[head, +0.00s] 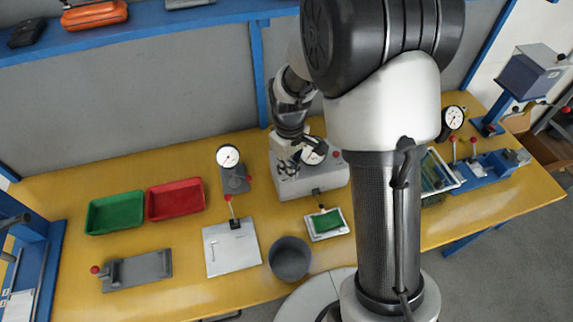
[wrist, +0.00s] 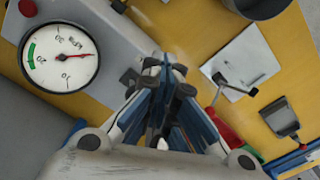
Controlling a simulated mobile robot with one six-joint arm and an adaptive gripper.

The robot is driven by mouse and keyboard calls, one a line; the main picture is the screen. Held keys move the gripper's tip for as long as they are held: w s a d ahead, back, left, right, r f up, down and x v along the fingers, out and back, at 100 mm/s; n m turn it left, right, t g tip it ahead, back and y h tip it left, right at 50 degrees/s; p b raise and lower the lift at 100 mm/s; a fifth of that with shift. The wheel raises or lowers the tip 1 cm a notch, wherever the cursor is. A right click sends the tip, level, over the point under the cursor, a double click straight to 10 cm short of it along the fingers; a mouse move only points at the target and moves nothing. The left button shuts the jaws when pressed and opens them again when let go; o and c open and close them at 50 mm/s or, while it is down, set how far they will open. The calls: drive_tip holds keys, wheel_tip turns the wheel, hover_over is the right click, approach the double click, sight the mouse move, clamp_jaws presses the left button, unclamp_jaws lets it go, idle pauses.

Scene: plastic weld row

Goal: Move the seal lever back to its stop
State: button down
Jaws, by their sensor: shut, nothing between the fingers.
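My gripper (head: 287,168) is shut and empty, over the left part of a grey machine (head: 318,184) with a round gauge (head: 313,154). In the wrist view my fingers (wrist: 168,100) point up the picture, with this gauge (wrist: 60,56) to their left. At the machine's front is a short dark lever (head: 317,193) above a small tray with a green piece (head: 327,222). Another lever with a red knob (head: 228,198) stands on a white plate (head: 225,255). I cannot tell which one is the seal lever, or whether my gripper touches anything.
A gauge stand (head: 234,183) is left of the machine. Green (head: 116,213) and red (head: 176,199) trays lie farther left. A grey bowl (head: 290,260) stands near the front edge. A blue fixture with levers (head: 483,168) is at the right.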

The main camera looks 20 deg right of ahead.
drive_tip(key=shift+w+f+b, duration=0.1)
drive_tip(key=shift+f+b, duration=0.25)
drive_tip(key=shift+f, duration=0.35)
drive_tip(key=shift+w+r, duration=0.1)
drive_tip(key=shift+w, duration=0.05)
drive_tip(key=shift+w+r+p, duration=0.3)
drive_tip(key=shift+w+p, duration=0.2)
drive_tip(key=shift+w, duration=0.4)
drive_tip(key=shift+w, duration=1)
drive_tip(key=shift+s, duration=0.1)
